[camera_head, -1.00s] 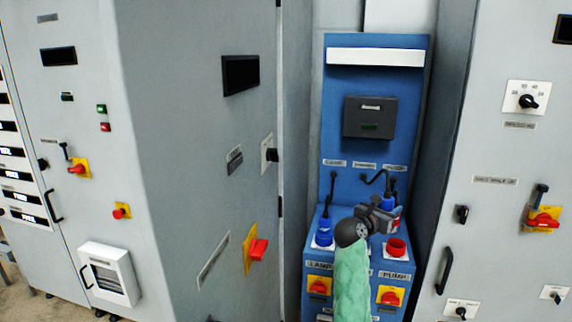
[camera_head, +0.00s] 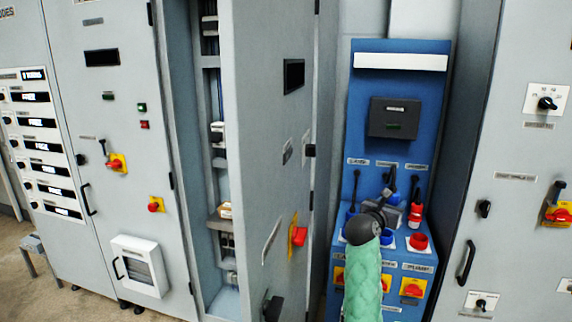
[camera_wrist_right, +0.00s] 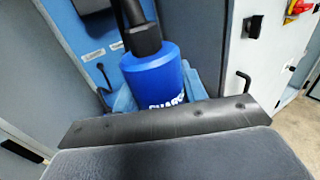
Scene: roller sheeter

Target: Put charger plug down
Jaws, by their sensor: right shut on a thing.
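The charger plug (camera_wrist_right: 152,72) is a blue cylinder with white lettering, partly cut off by the gripper, and a black cable end on top. It fills the middle of the right wrist view, upright or nearly so. My right gripper (camera_head: 384,205) is shut on it, in front of the blue panel stand (camera_head: 358,120). The plug is mostly hidden behind the gripper in the head view. A blue socket (camera_head: 387,239) shows just below the gripper on the stand's ledge. I cannot tell whether the plug touches the ledge. My left gripper is not in view.
A red plug (camera_head: 415,214) stands just right of my gripper, with an open red socket (camera_head: 418,242) in front. A blue plug (camera_head: 350,213) is at left. An open cabinet door (camera_head: 268,180) stands left of the stand; a grey cabinet (camera_head: 515,220) closes the right side.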

